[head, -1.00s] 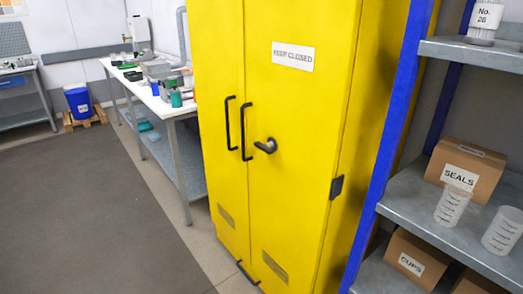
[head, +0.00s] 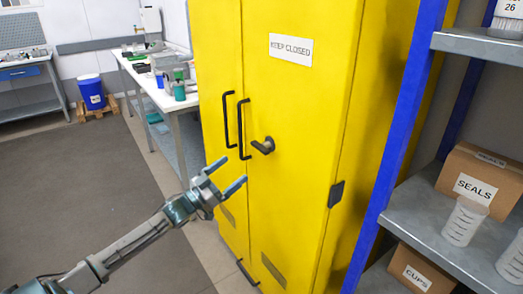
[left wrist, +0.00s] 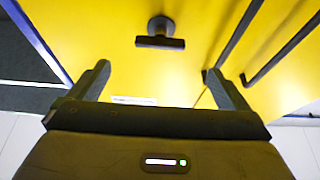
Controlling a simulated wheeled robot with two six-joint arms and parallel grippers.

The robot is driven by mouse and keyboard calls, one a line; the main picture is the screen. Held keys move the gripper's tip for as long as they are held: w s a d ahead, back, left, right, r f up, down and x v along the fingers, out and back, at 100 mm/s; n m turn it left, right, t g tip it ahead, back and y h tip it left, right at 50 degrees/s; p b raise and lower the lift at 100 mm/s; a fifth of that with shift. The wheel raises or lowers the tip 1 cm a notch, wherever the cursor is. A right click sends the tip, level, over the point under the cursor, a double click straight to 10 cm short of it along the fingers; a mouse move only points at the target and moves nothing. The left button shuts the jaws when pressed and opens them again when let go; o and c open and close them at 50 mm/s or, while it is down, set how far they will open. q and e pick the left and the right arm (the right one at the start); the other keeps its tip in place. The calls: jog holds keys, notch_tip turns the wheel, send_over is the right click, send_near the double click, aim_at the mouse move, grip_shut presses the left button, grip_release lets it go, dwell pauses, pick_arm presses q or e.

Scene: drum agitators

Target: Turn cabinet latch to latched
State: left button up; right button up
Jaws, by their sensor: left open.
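The yellow cabinet (head: 300,110) stands closed, with two black vertical pull handles (head: 243,130) near the seam of its doors. The dark cabinet latch (head: 264,145) is on the right door, just right of the handles; its lever lies roughly level. My left gripper (head: 229,172) is open and empty, in front of the doors, lower and left of the latch in the head view. In the left wrist view, the latch (left wrist: 160,42) shows beyond and between the open fingers, apart from them. My right gripper is not in view.
A grey shelf rack (head: 418,215) with blue posts and boxes stands right of the cabinet. A white workbench (head: 150,90) with items is behind at left, and a blue bin (head: 92,92) beyond it. The floor at left is clear.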

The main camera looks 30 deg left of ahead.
aim_at(257, 149)
pick_arm(q)
jog(key=p+x, duration=0.2)
jog(key=x, duration=0.7)
jog(key=shift+w+r, duration=0.15)
jog(key=shift+r, duration=0.15)
jog(key=shift+w+d+r+p, duration=0.1)
jog(key=shift+w+d+p, duration=0.25)
jog(key=shift+w, duration=0.15)
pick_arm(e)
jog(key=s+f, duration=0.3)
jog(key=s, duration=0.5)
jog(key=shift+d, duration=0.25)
pick_arm(q)
jog(key=c, duration=1)
